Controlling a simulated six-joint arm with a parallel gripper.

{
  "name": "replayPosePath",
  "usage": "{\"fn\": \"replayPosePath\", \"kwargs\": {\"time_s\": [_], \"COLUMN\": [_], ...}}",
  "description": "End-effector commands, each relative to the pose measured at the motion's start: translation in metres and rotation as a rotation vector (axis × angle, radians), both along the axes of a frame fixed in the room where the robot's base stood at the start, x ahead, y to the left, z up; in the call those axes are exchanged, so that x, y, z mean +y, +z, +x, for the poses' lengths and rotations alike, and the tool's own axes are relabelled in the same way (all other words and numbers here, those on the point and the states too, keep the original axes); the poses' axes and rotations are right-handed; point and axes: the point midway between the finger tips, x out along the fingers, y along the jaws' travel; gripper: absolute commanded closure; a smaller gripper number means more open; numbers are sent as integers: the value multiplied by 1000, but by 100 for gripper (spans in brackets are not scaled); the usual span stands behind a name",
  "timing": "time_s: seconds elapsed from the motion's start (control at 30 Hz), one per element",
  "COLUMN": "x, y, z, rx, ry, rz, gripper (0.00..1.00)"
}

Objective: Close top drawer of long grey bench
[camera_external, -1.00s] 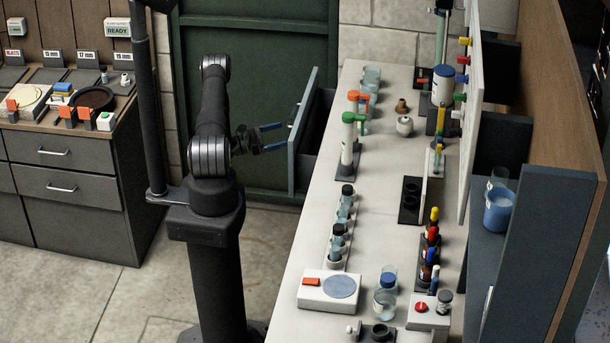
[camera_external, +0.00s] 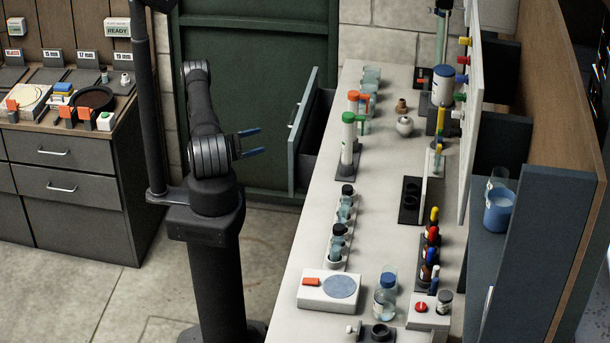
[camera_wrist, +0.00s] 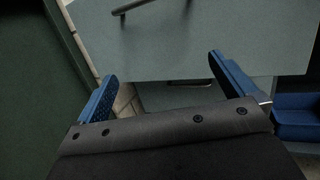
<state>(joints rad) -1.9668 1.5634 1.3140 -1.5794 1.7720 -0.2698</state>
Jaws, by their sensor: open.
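The long grey bench (camera_external: 310,225) has a pale top that runs from front to back in the external view. Its top drawer (camera_external: 303,135) is at the far end and stands pulled out to the left, with its dark inside showing. My gripper (camera_external: 262,140) is open and empty, left of the drawer front and apart from it. In the wrist view the flat grey-green drawer front (camera_wrist: 190,45) fills the upper middle, with its bar handle at the top. The blue fingers of my gripper (camera_wrist: 163,66) are spread before it.
Bottles, vials, stands and a scale (camera_external: 328,290) crowd the bench top. A dark green door (camera_external: 255,85) is behind the drawer. A dark drawer cabinet (camera_external: 65,185) stands at the left.

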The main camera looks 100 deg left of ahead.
Motion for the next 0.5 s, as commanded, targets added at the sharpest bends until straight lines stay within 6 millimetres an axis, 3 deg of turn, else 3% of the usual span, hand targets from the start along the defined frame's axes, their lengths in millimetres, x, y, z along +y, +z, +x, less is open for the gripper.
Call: {"fn": "replayPosePath", "kwargs": {"time_s": [0.13, 0.43, 0.5], "x": [-5, -6, -6], "y": [-3, -4, -4], "z": [-13, -16, -16], "rx": [0, 0, 0], "ry": [1, 0, 0], "rz": [0, 0, 0], "gripper": [0, 0, 10]}}
